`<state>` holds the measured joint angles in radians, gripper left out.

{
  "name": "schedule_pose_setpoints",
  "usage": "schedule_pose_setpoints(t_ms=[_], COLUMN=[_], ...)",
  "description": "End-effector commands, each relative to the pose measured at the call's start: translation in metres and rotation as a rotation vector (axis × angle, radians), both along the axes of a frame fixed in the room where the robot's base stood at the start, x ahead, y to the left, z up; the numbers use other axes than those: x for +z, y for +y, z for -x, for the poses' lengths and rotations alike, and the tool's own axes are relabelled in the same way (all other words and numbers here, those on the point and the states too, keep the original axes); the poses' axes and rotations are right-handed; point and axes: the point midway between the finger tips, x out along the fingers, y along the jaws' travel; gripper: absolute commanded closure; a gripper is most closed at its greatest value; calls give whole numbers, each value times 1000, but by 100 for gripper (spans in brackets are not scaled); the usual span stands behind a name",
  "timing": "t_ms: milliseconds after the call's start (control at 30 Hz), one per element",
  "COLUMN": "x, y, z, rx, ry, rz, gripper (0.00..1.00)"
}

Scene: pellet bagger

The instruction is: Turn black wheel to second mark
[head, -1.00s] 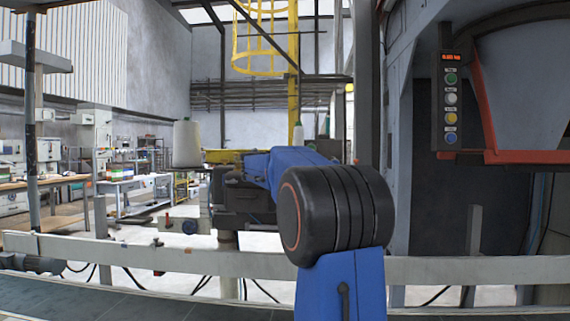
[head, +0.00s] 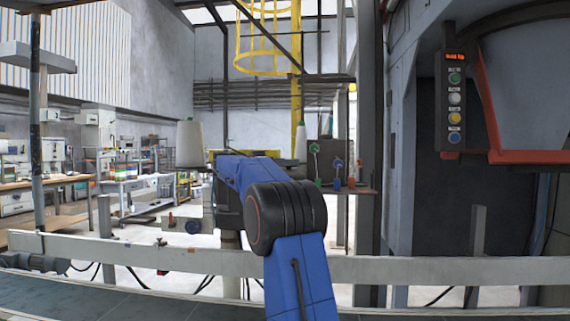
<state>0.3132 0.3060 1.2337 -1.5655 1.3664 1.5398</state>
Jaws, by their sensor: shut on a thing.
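My blue arm with its black joint rises from the bottom middle and reaches toward a dark machine head (head: 229,212) on a post. My gripper cannot be made out; it is hidden behind my arm or too small to tell. A small dark round wheel-like part (head: 193,227) shows at the lower left of the machine head. I cannot tell whether it is the black wheel, and no marks are readable on it. Any contact between the gripper and a wheel is hidden.
A pale rail (head: 440,269) and a dark conveyor belt (head: 110,306) cross the front. A white cone (head: 190,145) stands behind left. Levers with green, blue and orange parts (head: 337,172) stand right of my arm. A button panel (head: 454,105) hangs at the right.

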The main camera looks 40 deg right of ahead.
Motion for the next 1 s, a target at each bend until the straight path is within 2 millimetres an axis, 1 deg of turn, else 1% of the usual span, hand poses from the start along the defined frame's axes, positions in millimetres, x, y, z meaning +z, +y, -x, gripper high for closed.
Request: schedule_pose_setpoints(t_ms=[400, 433, 467, 500, 833, 933, 1000], x=[-2, -2, -2, -2, -1, -1, -1], y=[1, 1, 1, 1, 3, 11, 20], z=[-1, -1, -1, -1, -1, -2, -3], rx=[-6, -5, -5, -5, -4, -3, -3], ry=[2, 2, 2, 2, 1, 1, 1], rz=[-4, -4, -4, -3, -2, -1, -1], gripper=[61, 31, 24, 20, 20, 20, 20])
